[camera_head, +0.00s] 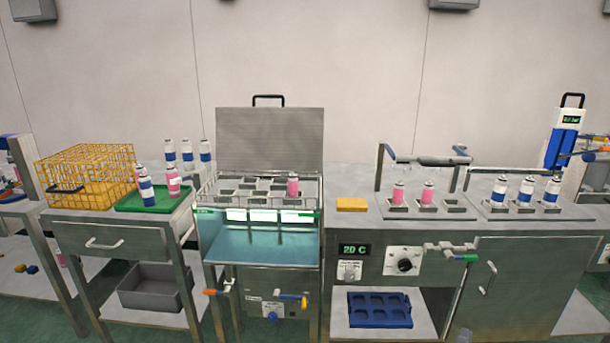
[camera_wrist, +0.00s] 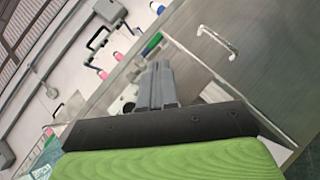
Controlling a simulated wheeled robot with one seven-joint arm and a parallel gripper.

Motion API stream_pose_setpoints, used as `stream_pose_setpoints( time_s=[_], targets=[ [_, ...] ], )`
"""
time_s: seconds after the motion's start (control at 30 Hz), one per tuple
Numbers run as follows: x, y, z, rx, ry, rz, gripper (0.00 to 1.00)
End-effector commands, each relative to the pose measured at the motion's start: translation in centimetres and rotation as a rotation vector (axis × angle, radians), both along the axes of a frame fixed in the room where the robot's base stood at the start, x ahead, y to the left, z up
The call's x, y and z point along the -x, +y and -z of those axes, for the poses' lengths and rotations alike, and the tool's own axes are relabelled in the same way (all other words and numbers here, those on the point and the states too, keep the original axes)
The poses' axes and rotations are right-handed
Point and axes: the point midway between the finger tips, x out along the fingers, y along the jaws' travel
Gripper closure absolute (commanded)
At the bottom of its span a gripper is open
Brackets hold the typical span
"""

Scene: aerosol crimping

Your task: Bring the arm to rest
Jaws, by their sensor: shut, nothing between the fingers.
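My gripper (camera_wrist: 156,86) shows in the wrist view as two grey fingers. They are together with nothing between them. The wrist view is tilted. Beyond the fingers it shows a metal cabinet front with a bar handle (camera_wrist: 218,40), and the fingers look apart from it. Pink cans (camera_wrist: 102,74) show small and blurred to the upper left of the fingers.
The counter holds a yellow wire basket (camera_head: 85,178), a green tray (camera_head: 150,204) with cans, an open-lidded water bath (camera_head: 258,250), a yellow block (camera_head: 351,204) and racked cans. A green-gripped lever (camera_head: 455,252) juts from the front. A grey bin (camera_head: 158,290) sits low left.

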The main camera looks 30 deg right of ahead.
Motion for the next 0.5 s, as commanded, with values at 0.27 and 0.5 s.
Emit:
stream_pose_setpoints(
  time_s=[0.27,0.5],
  targets=[
    [-4.4,-2.1,-4.2,-0.13,-0.11,-0.076,1.0],
    [-11.1,-3.2,-10.8,-0.341,-0.263,-0.191,1.0]
  ],
)
